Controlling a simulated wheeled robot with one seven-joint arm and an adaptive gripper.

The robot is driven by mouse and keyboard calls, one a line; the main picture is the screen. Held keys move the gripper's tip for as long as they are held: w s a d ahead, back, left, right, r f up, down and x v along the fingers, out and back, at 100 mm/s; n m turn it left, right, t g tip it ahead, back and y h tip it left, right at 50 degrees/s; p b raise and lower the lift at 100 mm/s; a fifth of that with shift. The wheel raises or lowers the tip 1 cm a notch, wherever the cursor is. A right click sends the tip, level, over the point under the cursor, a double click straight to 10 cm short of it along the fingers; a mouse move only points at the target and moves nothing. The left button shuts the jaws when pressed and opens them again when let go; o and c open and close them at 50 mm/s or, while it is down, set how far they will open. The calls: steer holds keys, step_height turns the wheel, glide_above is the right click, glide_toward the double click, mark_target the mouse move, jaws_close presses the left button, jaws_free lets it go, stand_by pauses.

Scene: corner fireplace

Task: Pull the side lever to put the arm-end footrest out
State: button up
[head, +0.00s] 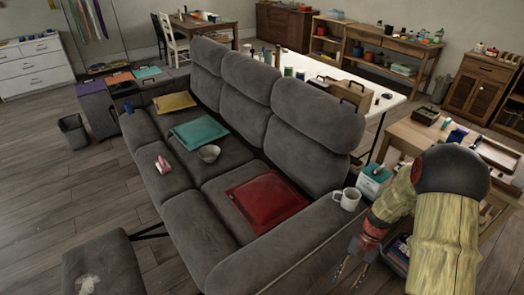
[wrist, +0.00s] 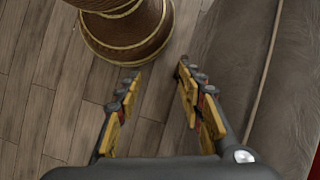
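The grey sofa (head: 185,205) runs across the head view, its near armrest (head: 300,240) at the lower right. A grey footrest (head: 100,265) with a pale patch stands out in front of the sofa at the lower left, joined to it by a dark bar. My gripper (head: 350,272) points down beside the outer side of the near armrest. In the wrist view my gripper (wrist: 155,85) is open and empty over the floor, with grey upholstery (wrist: 292,95) to its right, apart from the fingers. I cannot make out the side lever in either view.
A white mug (head: 347,198) stands on the near armrest. A red cushion (head: 266,200) lies on the nearest seat. A wooden table (head: 410,135) with a tissue box (head: 373,182) close by stands at the right. Bare wooden floor (wrist: 50,90) lies left of the fingers.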

steer(key=s+a+r+n+t+h, duration=0.1)
steer(key=s+a+r+n+t, duration=0.1)
steer(key=r, duration=1)
steer(key=s+a+r+n+t+h+p, duration=0.1)
steer(key=s+a+r+t, duration=0.3)
steer(key=r, duration=0.9)
steer(key=s+a+r+n+t+h, duration=0.1)
steer(key=s+a+r+n+t, duration=0.2)
steer(key=r, duration=1)
steer(key=s, duration=0.3)
steer(key=shift+s+a+r+n+t+p, duration=0.25)
steer(key=shift+s+a+n+t+p, duration=0.05)
steer(key=shift+s+a+n+p, duration=0.1)
steer(key=shift+a+r, duration=0.1)
steer(key=shift+r, duration=0.2)
steer(key=shift+c, duration=0.2)
steer(key=shift+a+r, duration=0.15)
steer(key=shift+c, duration=1.9)
